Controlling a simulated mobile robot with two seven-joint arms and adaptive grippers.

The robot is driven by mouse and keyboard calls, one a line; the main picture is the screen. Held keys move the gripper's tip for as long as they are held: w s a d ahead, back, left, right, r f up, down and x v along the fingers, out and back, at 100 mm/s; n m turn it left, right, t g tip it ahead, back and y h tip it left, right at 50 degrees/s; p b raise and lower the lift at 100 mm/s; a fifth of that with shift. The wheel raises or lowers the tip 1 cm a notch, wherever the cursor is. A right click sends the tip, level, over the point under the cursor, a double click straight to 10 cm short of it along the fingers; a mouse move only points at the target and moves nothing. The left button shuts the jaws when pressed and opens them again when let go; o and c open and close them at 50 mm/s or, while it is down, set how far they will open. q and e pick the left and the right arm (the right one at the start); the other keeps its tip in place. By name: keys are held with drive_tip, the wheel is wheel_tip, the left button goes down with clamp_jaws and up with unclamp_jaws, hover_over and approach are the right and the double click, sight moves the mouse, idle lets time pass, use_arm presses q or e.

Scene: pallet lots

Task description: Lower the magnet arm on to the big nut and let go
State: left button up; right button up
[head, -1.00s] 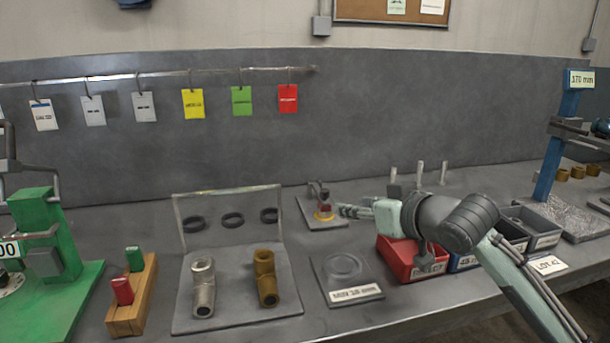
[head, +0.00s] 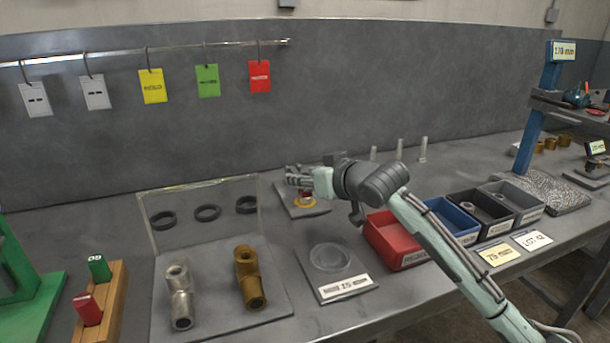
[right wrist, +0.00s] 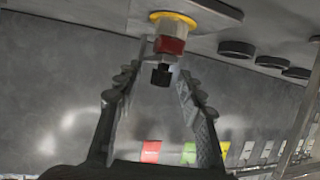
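My right gripper (head: 291,177) reaches in from the right over a small grey plate (head: 318,212) near the back of the bench. In the right wrist view, which looks upside down, its two fingers (right wrist: 163,68) stand apart, one on each side of a red block (right wrist: 172,45) with a black knob (right wrist: 161,75). These look like the end of the magnet arm; a gap shows beside the knob. The metal nut (right wrist: 165,28) shows at the red block, by a yellow ring (right wrist: 183,16). Whether block and nut touch is unclear. My left gripper is out of view.
A clear holder with black rings (head: 207,213) and two pipe fittings (head: 250,277) stands left. A clear dish (head: 330,257) is in front. A red bin (head: 388,243) and other bins stand right, under my forearm. Bench behind the plate is mostly clear.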

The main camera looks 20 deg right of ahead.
clamp_jaws()
idle(0.5)
drive_tip(key=shift+w+r, duration=0.1)
drive_tip(key=shift+w+r+g, duration=0.3)
drive_tip(key=shift+r+g, duration=0.3)
drive_tip(key=shift+g, duration=0.1)
drive_tip(key=shift+w+r+g, duration=0.25)
drive_tip(key=shift+r+g, duration=0.35)
drive_tip(key=shift+g, duration=0.1)
drive_tip(key=shift+w+r, duration=0.3)
drive_tip(key=shift+r, duration=0.25)
drive_tip(key=shift+w+r, duration=0.75)
drive_tip(key=shift+w, duration=0.05)
